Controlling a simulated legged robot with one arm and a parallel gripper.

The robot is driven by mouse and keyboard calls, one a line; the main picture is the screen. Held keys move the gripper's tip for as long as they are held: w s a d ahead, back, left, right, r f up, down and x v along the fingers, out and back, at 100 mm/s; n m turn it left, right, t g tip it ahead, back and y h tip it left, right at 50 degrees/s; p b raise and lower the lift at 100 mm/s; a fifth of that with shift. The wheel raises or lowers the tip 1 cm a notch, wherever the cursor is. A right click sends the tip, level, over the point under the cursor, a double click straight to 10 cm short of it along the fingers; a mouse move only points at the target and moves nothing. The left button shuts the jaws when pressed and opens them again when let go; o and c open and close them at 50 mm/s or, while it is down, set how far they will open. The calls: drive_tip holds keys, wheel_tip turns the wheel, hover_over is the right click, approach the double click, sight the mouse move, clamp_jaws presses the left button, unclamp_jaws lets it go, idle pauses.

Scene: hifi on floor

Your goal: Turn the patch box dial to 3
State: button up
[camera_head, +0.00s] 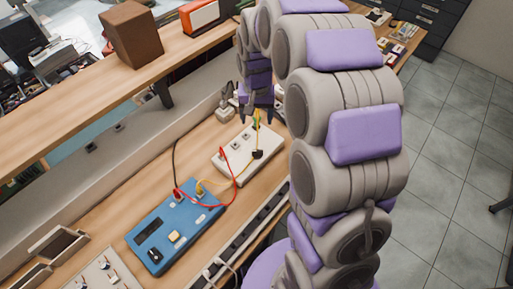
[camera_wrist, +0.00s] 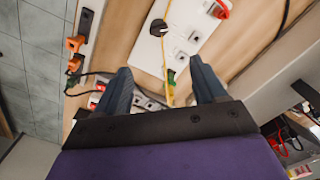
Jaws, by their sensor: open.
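The white box (camera_head: 232,166), which I take to be the patch box, lies on the wooden bench with several square sockets on top. A dark round part (camera_head: 257,154), perhaps its dial, sits on its near right side; it also shows in the wrist view (camera_wrist: 158,28). Its setting cannot be read. My gripper (camera_head: 258,118) points down over the box's far end. In the wrist view its two fingers (camera_wrist: 163,88) are spread apart, and the dark part is beyond the fingertips, not touched. A yellow cable with a green-yellow end (camera_wrist: 171,77) shows between the fingers.
A blue device (camera_head: 190,234) with a black knob (camera_head: 155,256) stands closer on the bench. Red and yellow cables (camera_head: 236,178) loop between it and the white box. A power strip (camera_head: 250,232) runs along the bench's front edge. A raised shelf (camera_head: 85,88) stands behind.

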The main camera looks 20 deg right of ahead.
sight(257, 150)
wheel_tip(257, 150, down, 16)
drive_tip(key=b, duration=0.3)
drive_tip(key=shift+f, duration=0.2)
drive_tip(key=shift+d+f, duration=0.3)
drive_tip(key=shift+f, duration=0.25)
drive_tip(key=shift+a, duration=0.1)
drive_tip(key=shift+c, duration=0.3)
drive_tip(key=shift+a, duration=0.1)
drive_tip(key=shift+c, duration=1.4)
drive_tip(key=c, duration=0.7)
